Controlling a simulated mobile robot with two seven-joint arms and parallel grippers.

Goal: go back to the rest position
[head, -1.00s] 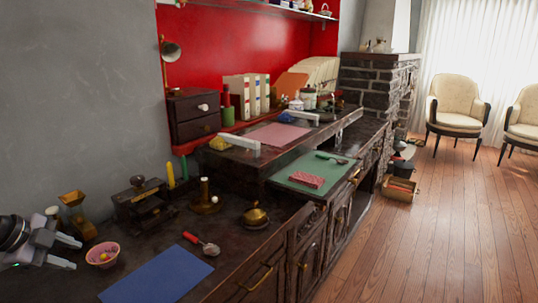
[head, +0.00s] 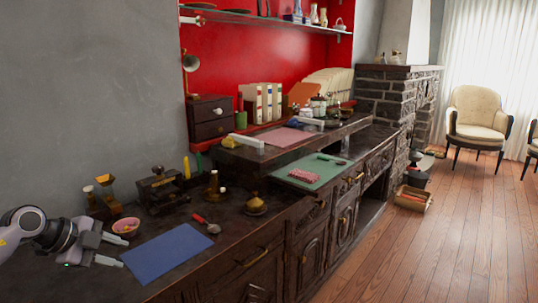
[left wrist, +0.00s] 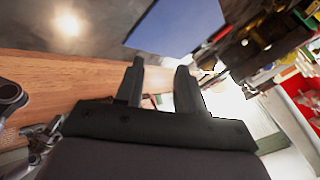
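My left gripper (head: 124,250) comes in from the left over the near end of the dark counter (head: 262,222). Its two fingers are apart with nothing between them. In the head view its tips are just below the pink bowl (head: 126,227) and beside the left edge of the blue mat (head: 165,253). In the left wrist view the left gripper's fingers (left wrist: 160,66) also stand apart and empty. The blue mat shows at the top of that view (left wrist: 176,22). My right gripper is not clearly visible in either view.
A red-handled scoop (head: 207,224), a brass pot (head: 256,204) and a dark box-like device (head: 163,190) stand on the counter. Further along are a green mat (head: 310,170) and a drawer box (head: 210,118). The blue mat is bare.

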